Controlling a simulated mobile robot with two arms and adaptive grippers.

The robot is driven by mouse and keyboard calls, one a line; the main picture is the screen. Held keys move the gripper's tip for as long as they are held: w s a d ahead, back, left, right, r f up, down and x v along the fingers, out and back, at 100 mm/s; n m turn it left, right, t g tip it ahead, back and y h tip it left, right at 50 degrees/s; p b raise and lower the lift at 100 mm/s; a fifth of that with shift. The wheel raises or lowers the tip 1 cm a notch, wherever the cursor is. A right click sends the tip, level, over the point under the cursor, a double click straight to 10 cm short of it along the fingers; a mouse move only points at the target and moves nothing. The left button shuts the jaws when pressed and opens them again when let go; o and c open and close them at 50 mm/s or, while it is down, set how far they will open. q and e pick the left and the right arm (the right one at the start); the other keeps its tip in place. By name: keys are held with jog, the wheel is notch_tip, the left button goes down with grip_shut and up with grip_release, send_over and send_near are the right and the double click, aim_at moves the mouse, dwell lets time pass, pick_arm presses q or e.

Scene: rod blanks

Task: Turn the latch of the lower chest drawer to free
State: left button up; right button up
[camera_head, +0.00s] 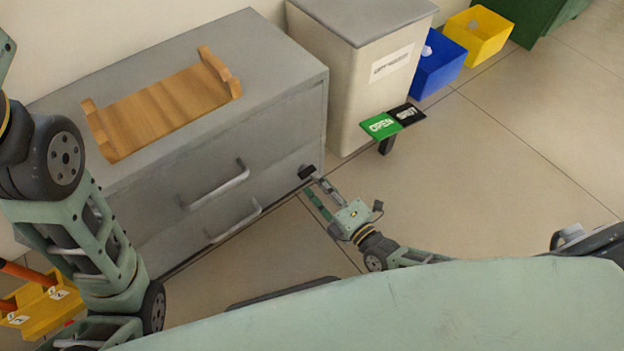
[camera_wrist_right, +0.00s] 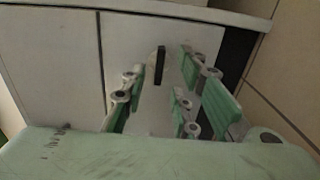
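The grey chest (camera_head: 150,215) has two drawers with pale bar handles. The lower drawer's handle (camera_head: 235,222) is near the floor. A small dark latch (camera_head: 306,172) sits near the right end of the lower drawer front. In the right wrist view, the latch (camera_wrist_right: 160,65) is a black bar on a pale round plate, parallel to the seam between the drawer fronts. My right gripper (camera_head: 313,185) is in front of it. Its green fingers (camera_wrist_right: 163,88) are open, one on each side of the latch in that view; contact cannot be told. My left gripper is out of view.
A wooden tray (camera_head: 160,108) lies on the chest. A lidded pale bin (camera_head: 350,95) stands right of the chest, with a green and black OPEN/SHUT sign (camera_head: 381,125) in front. Blue (camera_head: 437,65) and yellow (camera_head: 480,35) bins stand beyond. Floor to the right is clear.

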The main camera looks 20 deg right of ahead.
aim_at(307, 171)
jog(key=shift+b+x, duration=0.4)
jog(key=shift+x, duration=1)
grip_shut()
